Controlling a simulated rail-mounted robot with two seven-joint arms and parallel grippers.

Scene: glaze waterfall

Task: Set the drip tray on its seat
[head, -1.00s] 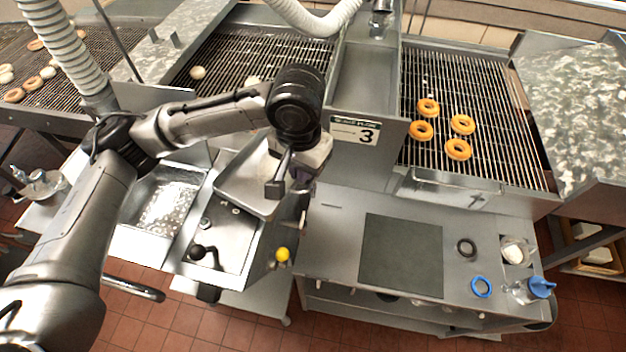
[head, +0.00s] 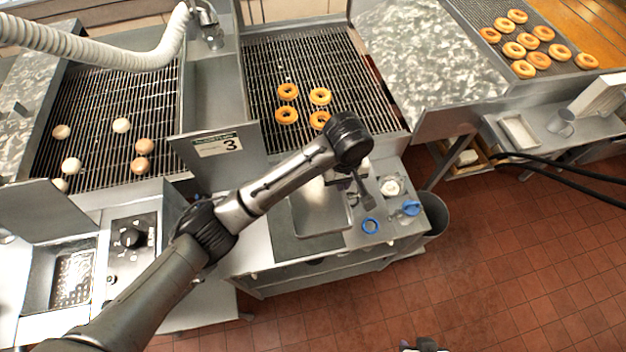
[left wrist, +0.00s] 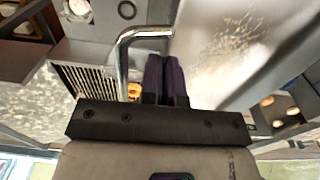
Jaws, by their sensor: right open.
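The drip tray (head: 322,206) is a shallow metal pan over the dark mat (head: 318,243) on the counter in the head view. My left gripper (head: 358,184) is at its right side, partly hidden by my wrist. In the left wrist view the dark fingers (left wrist: 164,80) are close together at the edge of the tray (left wrist: 235,50), shut on it. Whether the tray touches the counter is unclear. I cannot tell which part is its seat. My right gripper (head: 425,345) barely shows at the bottom edge of the head view, over the floor and away from the tray.
Doughnuts (head: 287,91) lie on the grill behind. A bent metal bar (left wrist: 123,50) runs beside my left fingers. Floor at right is open.

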